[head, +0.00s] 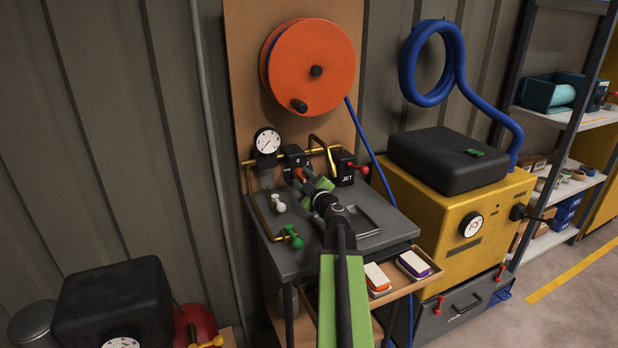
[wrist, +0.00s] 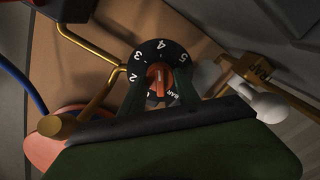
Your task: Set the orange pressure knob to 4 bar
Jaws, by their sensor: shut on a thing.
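The orange pressure knob (wrist: 158,78) sits in the middle of a black dial ring with white numbers in the wrist view. My gripper (wrist: 160,92) is shut on the knob, with one green finger on each side. In the head view my gripper (head: 303,180) reaches the black regulator (head: 294,155) and partly hides the knob.
A white pressure gauge (head: 267,140) stands left of the regulator. A black JET box (head: 344,167) with a red lever is close on the right. A white-knobbed valve (head: 278,203) and a green valve (head: 293,237) sit lower left. Brass pipes run around the knob.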

